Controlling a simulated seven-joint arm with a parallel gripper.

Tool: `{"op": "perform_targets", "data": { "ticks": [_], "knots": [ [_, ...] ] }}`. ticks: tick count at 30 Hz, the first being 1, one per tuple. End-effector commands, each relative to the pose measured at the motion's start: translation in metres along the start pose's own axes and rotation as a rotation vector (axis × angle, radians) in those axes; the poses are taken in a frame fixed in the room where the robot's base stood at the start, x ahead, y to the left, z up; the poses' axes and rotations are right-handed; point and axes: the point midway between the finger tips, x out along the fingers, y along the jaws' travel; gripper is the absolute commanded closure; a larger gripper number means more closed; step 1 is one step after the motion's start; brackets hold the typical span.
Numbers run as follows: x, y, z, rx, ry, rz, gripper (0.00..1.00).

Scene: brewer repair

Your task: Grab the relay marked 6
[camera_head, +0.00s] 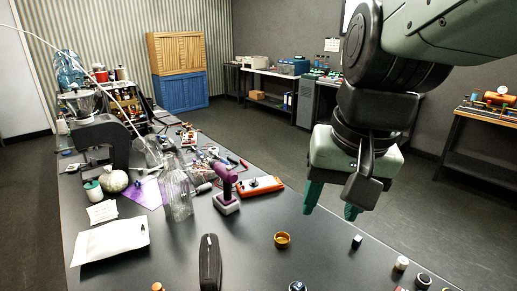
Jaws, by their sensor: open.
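My gripper (332,212) hangs over the right part of the dark bench, its two green fingers apart and nothing between them. A small dark block with a pale top (357,241) stands on the bench just below and right of the fingers. A pale cylindrical piece (401,263) and a dark round piece (423,280) stand further right, near the bench edge. Another small dark piece (297,287) is cut by the bottom edge. No number is readable on any of these, so I cannot tell which one is the relay marked 6.
A brass-coloured cup (282,240) stands left of the gripper. White papers (110,240) lie left. Bare bench surrounds the cup.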

Motion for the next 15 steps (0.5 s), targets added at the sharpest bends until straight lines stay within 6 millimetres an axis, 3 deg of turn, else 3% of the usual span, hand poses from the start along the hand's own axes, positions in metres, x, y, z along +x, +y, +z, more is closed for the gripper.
{"op": "perform_targets", "data": {
  "ticks": [7,15],
  "knots": [
    [0.073,-0.04,-0.04,0.13,-0.283,-0.074,0.47],
    [0.17,-0.083,-0.056,0.297,-0.597,-0.152,0.47]
  ]
}}
